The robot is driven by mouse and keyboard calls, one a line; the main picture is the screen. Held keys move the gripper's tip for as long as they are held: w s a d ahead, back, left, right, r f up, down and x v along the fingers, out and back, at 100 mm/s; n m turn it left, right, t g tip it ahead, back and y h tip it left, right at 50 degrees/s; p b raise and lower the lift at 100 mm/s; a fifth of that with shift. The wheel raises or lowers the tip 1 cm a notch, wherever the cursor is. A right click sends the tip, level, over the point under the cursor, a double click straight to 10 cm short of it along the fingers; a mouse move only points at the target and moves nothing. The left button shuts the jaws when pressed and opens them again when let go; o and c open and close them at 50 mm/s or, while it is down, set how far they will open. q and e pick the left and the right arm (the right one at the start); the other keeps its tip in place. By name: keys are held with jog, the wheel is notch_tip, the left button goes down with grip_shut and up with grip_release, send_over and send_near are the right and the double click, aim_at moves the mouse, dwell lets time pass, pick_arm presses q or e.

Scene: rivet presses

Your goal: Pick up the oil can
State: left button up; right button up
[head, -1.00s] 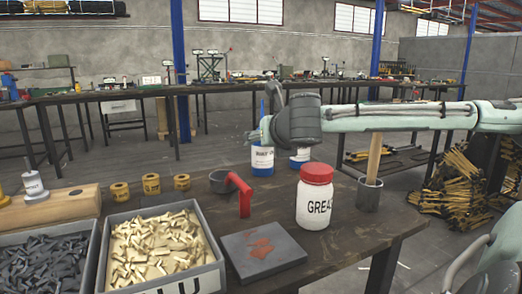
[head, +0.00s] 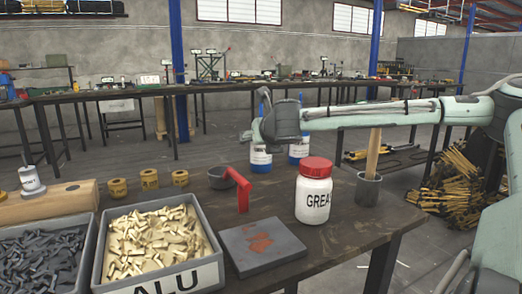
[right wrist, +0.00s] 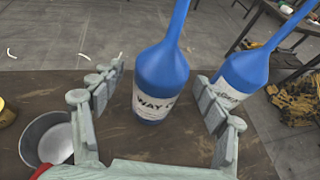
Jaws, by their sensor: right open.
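Two blue oil cans with white labels stand at the back edge of the dark table. The left oil can (head: 261,160), whose label starts with "WAY", stands upright; in the right wrist view this can (right wrist: 160,78) is between my open fingers, nearer their tips, with no clear contact. The right oil can (head: 299,149) is partly behind my right finger in the right wrist view (right wrist: 242,80). My right gripper (right wrist: 160,84) is open and empty; in the head view it is largely hidden by my wrist, above the cans. My left gripper is out of view.
A grey plate (head: 263,247) and a bin of brass-coloured parts (head: 207,277) lie in front.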

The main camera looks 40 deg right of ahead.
jog(key=c, duration=1.4)
jog(key=shift+c, duration=0.2)
jog(key=shift+r, duration=0.15)
